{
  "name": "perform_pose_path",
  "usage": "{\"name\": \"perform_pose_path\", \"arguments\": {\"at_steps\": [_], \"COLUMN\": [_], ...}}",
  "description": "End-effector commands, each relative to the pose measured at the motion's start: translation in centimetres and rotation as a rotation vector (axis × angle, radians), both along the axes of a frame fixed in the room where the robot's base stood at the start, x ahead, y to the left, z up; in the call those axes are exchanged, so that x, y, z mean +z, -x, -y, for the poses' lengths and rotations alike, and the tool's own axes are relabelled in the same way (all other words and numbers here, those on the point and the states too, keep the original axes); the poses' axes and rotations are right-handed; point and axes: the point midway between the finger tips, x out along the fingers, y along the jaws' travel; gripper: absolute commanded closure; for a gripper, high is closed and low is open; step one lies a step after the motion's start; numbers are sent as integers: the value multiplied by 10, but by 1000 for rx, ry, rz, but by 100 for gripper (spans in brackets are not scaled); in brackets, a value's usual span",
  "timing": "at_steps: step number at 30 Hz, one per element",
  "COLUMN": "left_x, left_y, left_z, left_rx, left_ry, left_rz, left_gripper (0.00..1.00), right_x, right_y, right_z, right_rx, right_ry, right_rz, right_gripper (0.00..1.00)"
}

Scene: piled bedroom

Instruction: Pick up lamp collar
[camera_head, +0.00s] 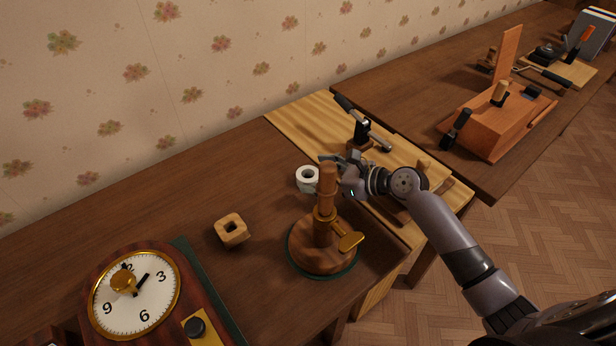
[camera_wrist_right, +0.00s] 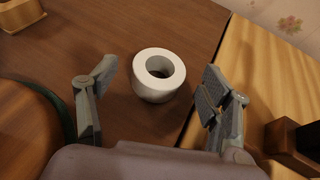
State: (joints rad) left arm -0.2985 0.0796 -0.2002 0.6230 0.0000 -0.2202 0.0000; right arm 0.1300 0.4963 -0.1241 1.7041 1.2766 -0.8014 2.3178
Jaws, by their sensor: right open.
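A short white ring (camera_head: 307,179) with a round hole stands on the dark wooden table, and I take it to be the lamp collar. My right gripper (camera_head: 338,172) is open, just right of the ring and partly behind the wooden post. In the right wrist view the white ring (camera_wrist_right: 159,75) sits upright between the spread fingers of the right gripper (camera_wrist_right: 160,82), with clear gaps on both sides. The wooden lamp base (camera_head: 321,248), with a brass band and brass key, stands in front of the ring. My left gripper is not in view.
A square wooden block with a hole (camera_head: 231,230) lies left of the ring. A round-faced clock (camera_head: 133,292) is at the lower left. A pale board (camera_head: 299,117) with a black-handled tool (camera_head: 362,124) lies beyond the ring. A wooden toolbox (camera_head: 492,130) stands farther right.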

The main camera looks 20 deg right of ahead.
Motion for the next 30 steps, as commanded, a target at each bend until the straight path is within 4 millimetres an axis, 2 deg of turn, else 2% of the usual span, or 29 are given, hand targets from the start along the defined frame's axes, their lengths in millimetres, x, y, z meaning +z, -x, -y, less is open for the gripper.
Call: {"name": "perform_pose_path", "arguments": {"at_steps": [4,12,30], "left_x": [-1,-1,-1], "left_y": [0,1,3], "left_z": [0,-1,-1], "left_rx": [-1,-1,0], "left_ry": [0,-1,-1], "left_rz": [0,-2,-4], "left_gripper": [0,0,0], "right_x": [-6,-7,-7], "right_y": [-10,-11,-11], "right_z": [-10,-11,-10], "right_rx": [0,0,0], "right_ry": [0,1,1], "right_rz": [0,-1,-1], "right_gripper": [27,28,68]}}
